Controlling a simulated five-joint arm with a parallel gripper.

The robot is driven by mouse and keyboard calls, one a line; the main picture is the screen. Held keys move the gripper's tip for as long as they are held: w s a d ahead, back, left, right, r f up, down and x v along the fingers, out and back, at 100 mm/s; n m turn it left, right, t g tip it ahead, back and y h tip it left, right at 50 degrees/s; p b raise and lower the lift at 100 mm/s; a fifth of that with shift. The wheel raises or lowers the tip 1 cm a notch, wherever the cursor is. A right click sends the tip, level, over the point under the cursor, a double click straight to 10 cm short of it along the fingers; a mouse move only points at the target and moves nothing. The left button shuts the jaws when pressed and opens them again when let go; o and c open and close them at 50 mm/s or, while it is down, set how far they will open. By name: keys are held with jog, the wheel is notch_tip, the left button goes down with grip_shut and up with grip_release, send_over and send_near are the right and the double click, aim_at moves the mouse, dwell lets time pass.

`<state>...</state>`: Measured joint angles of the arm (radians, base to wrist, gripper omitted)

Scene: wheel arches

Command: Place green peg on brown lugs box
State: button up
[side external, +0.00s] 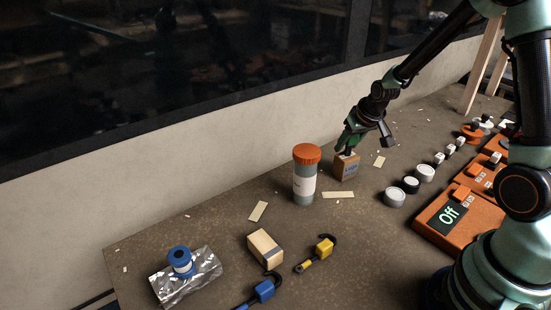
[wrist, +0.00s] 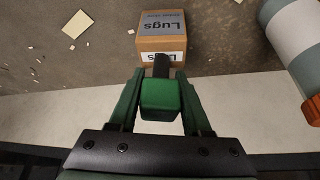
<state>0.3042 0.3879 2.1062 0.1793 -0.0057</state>
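The green peg (wrist: 161,99) sits between my gripper's green fingers in the wrist view, with its dark end (wrist: 162,66) pointing toward the box. My gripper (wrist: 160,82) is shut on the peg, its fingertips against the peg's sides. In the side external view my gripper (side external: 347,146) is tilted down right over the brown Lugs box (side external: 346,168), and the peg is hard to tell from the fingers. The box also shows in the wrist view (wrist: 149,44); the dark end overlaps its near edge. I cannot tell whether the peg touches the box.
An orange-capped bottle (side external: 304,180) stands close left of the box. White and black round pieces (side external: 394,197) and an orange device (side external: 462,212) reading "Off" lie right. A wooden block (side external: 264,247), yellow hook (side external: 322,248), blue hook (side external: 264,290) and blue spool (side external: 180,262) lie in front.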

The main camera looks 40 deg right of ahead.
jog(key=shift+o, duration=1.1)
jog(key=shift+r, duration=0.1)
jog(key=v, duration=1.2)
jog(key=s+a+r+n+y, duration=0.1)
jog(key=s+a+r+n, duration=0.2)
jog(key=s+a+r, duration=0.3)
jog(key=shift+s+a+r+y, duration=0.25)
jog(key=shift+s+a, duration=1.75)
jog(key=shift+a, duration=1.05)
